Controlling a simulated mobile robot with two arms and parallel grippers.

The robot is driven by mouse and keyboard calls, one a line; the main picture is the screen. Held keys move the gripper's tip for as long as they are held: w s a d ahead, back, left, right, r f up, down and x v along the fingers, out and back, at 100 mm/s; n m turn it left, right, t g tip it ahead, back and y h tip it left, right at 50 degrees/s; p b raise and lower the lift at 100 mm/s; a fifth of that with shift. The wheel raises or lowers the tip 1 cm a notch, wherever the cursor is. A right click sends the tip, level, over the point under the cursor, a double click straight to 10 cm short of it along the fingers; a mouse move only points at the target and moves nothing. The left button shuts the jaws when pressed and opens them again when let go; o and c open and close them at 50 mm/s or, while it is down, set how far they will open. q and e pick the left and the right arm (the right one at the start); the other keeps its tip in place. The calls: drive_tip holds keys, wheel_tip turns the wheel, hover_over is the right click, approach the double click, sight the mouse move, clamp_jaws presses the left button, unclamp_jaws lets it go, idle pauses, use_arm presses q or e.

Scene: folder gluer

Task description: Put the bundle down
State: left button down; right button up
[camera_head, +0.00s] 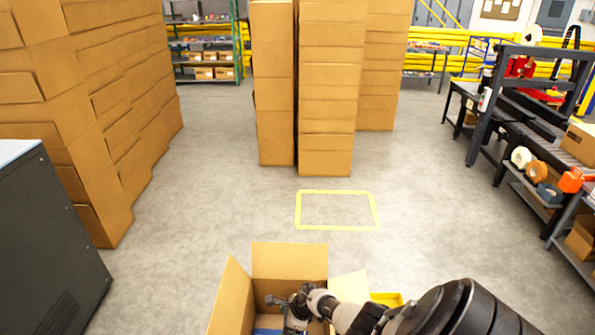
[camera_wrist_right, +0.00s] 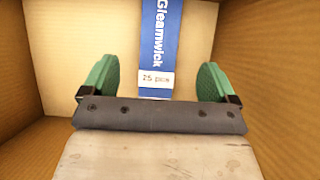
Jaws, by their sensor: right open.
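The bundle (camera_wrist_right: 160,45) lies inside an open cardboard box, pale with a blue band reading "Gleamwick" and a white "25 pcs" label. A bit of blue shows low in the box in the head view. My right gripper (camera_wrist_right: 157,82) is open, its two green pads apart on either side of the blue band and not closed on the bundle. In the head view my right arm reaches into the cardboard box (camera_head: 289,260) from the right, and its jaws are hard to make out there. My left gripper is not in view.
Box flaps stand open around my right arm. A yellow floor outline (camera_head: 338,229) lies beyond the box on clear floor. Tall carton stacks (camera_head: 326,90) stand behind it, more cartons (camera_head: 110,100) at left. A dark cabinet (camera_head: 45,240) and a workbench with tape rolls (camera_head: 535,172) flank the floor.

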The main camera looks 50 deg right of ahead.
drive_tip(key=v, duration=0.8)
drive_tip(key=shift+s+r+p, duration=0.15)
drive_tip(key=shift+r+p, duration=0.05)
drive_tip(key=shift+p, duration=0.25)
